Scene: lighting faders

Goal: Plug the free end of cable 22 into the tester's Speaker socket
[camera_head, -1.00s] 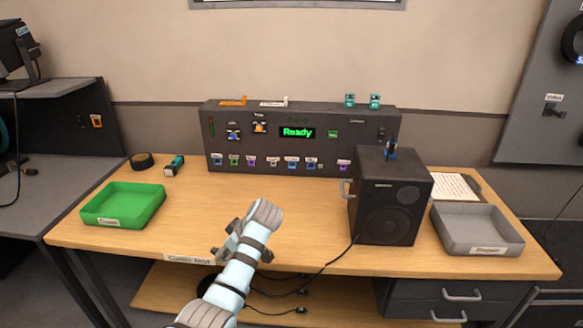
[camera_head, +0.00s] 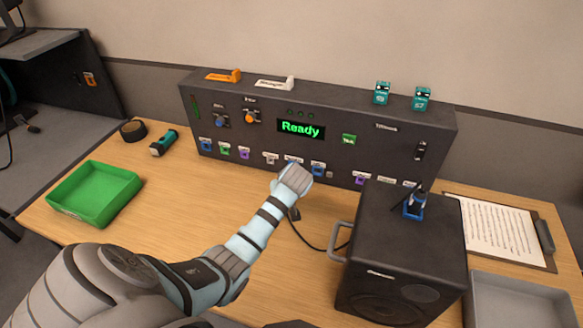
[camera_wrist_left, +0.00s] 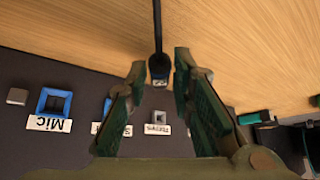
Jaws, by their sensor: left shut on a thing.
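The tester (camera_head: 350,115) is a long dark panel with a green "Ready" display and a row of coloured sockets along its lower front. My left gripper (camera_head: 293,182) is close in front of that row, near its middle. Beyond the fingers are a blue socket labelled Mic (camera_wrist_left: 56,104) and a blue socket (camera_wrist_left: 107,106) whose label starts with S, partly hidden by a finger. My right gripper is not in view.
A black speaker box (camera_head: 400,265) with a handle stands right of my arm, a blue plug (camera_head: 413,207) on its top. A green tray (camera_head: 95,195) is at the left, a grey tray (camera_head: 520,300) at the right.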

